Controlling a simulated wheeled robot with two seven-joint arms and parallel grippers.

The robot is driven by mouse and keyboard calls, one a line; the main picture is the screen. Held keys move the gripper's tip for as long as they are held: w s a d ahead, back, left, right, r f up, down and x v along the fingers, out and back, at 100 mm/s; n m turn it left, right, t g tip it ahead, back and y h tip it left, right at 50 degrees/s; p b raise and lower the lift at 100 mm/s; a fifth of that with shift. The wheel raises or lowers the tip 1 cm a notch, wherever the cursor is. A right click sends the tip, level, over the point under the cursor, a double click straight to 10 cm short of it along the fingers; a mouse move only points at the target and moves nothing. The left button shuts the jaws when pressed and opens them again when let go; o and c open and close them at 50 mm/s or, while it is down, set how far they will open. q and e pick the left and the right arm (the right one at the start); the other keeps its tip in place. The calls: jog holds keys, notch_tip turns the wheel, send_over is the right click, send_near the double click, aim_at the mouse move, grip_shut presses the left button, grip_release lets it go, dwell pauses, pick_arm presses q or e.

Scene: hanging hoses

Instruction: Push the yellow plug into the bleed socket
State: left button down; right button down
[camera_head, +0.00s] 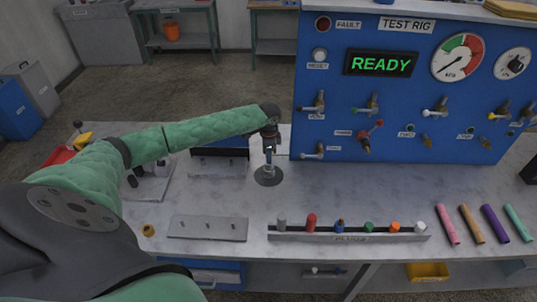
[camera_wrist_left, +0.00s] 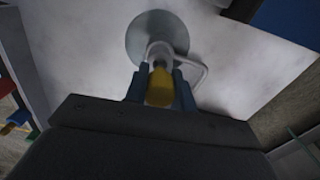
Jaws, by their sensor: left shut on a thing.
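In the left wrist view my left gripper (camera_wrist_left: 160,88) is shut on the yellow plug (camera_wrist_left: 159,88), which sits between its two blue fingers. Just beyond the plug is a pale upright fitting (camera_wrist_left: 160,50) with a bent handle on a round grey base (camera_wrist_left: 150,28). I cannot tell whether plug and fitting touch. In the head view my left gripper (camera_head: 269,143) points down over this round base (camera_head: 268,177) on the bench; the plug is not clear there. I cannot make out which fitting is the bleed socket. My right gripper is not in view.
The blue test rig (camera_head: 400,95) with valves and a READY display stands right of my left gripper. A rack (camera_head: 350,236) of coloured plugs and several hose pieces (camera_head: 471,223) lie in front.

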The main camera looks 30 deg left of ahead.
pick_arm(q)
jog(key=shift+p, duration=0.5)
jog(key=shift+f, duration=0.85)
dwell(0.4)
jog(key=c, duration=1.1)
grip_release()
